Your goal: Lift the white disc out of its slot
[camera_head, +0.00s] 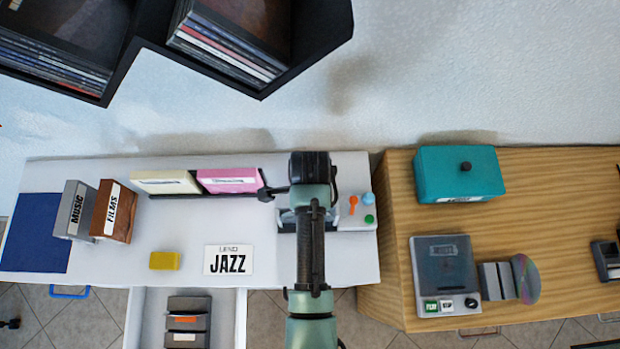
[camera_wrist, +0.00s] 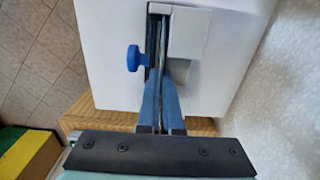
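In the wrist view, my gripper (camera_wrist: 162,100) points into a narrow dark slot in a pale grey holder (camera_wrist: 188,35) on a white surface. Its two blue-grey fingers are close together at the slot. A thin edge, seen end-on, runs along the slot and between the fingers; I cannot tell whether it is the white disc, nor whether the fingers press on it. In the head view, my arm covers the gripper and most of the holder. No white disc face shows in either view.
The white table (camera_head: 345,262) carries a JAZZ card (camera_head: 228,260), a yellow block (camera_head: 164,260), a pink case (camera_head: 228,181) and a FILMS box (camera_head: 113,212). A blue knob (camera_wrist: 133,58) stands beside the slot. A wooden cabinet (camera_head: 400,240) with a player (camera_head: 446,277) is at the right.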

